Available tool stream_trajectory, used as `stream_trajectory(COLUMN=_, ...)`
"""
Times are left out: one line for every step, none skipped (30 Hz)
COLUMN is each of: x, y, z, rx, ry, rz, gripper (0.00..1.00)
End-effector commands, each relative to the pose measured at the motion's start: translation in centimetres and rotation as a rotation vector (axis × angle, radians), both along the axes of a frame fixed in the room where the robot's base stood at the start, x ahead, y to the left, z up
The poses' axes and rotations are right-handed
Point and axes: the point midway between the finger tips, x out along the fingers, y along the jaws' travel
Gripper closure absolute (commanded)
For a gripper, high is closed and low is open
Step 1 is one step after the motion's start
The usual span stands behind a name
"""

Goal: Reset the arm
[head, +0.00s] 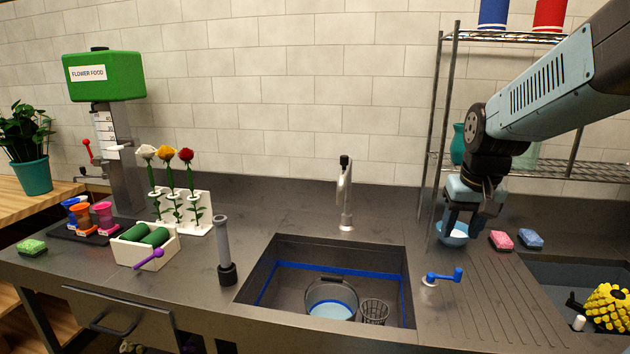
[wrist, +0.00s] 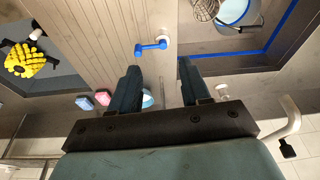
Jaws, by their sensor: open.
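My gripper (head: 463,228) hangs at the right of the head view, above the ribbed drainboard beside the sink. Its fingers point down. In the wrist view my gripper (wrist: 160,68) has its two dark fingers spread apart with nothing held between them. A light blue bowl (head: 453,240) shows behind and beneath the fingers, partly hidden by them. The bowl also shows in part in the wrist view (wrist: 147,99). I cannot tell the exact gap between the fingers and the bowl.
A blue-handled tap lever (head: 444,276) stands at the drainboard's front left. Pink (head: 501,240) and blue (head: 530,239) sponges lie right of my gripper. The sink (head: 290,262) holds a bucket (head: 331,308) and wire basket (head: 374,312). A wire shelf (head: 500,38) stands behind the arm.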

Motion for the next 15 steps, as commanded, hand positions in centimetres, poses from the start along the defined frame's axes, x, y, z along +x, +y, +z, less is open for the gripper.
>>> stream_trajectory(x=-1.1, y=0.6, z=0.8, rx=-0.002, ry=-0.025, rz=0.011, gripper=0.53)
stream_trajectory(x=-1.7, y=1.0, z=1.1, rx=-0.004, ry=-0.036, rz=0.016, gripper=0.53)
stream_trajectory(x=-2.5, y=1.4, z=1.5, rx=-0.005, ry=-0.051, rz=0.024, gripper=0.53)
stream_trajectory(x=-3.1, y=1.7, z=1.9, rx=-0.007, ry=-0.063, rz=0.028, gripper=0.53)
stream_trajectory(x=-3.6, y=2.0, z=2.1, rx=-0.008, ry=-0.074, rz=0.033, gripper=0.53)
stream_trajectory(x=-4.5, y=2.3, z=2.4, rx=-0.009, ry=-0.089, rz=0.039, gripper=0.53)
stream_trajectory(x=-5.1, y=2.6, z=2.7, rx=-0.01, ry=-0.101, rz=0.043, gripper=0.53)
stream_trajectory(x=-5.7, y=2.9, z=3.0, rx=-0.011, ry=-0.112, rz=0.049, gripper=0.53)
stream_trajectory(x=-6.5, y=3.2, z=3.2, rx=-0.012, ry=-0.126, rz=0.055, gripper=0.53)
stream_trajectory(x=-7.1, y=3.5, z=3.4, rx=-0.013, ry=-0.137, rz=0.06, gripper=0.53)
stream_trajectory(x=-7.7, y=3.7, z=3.6, rx=-0.015, ry=-0.149, rz=0.065, gripper=0.53)
stream_trajectory(x=-8.5, y=4.0, z=3.7, rx=-0.016, ry=-0.163, rz=0.071, gripper=0.53)
stream_trajectory(x=-9.0, y=4.2, z=3.8, rx=-0.017, ry=-0.173, rz=0.075, gripper=0.53)
stream_trajectory(x=-9.5, y=4.4, z=4.0, rx=-0.018, ry=-0.183, rz=0.079, gripper=0.53)
stream_trajectory(x=-10.2, y=4.6, z=4.1, rx=-0.02, ry=-0.195, rz=0.085, gripper=0.53)
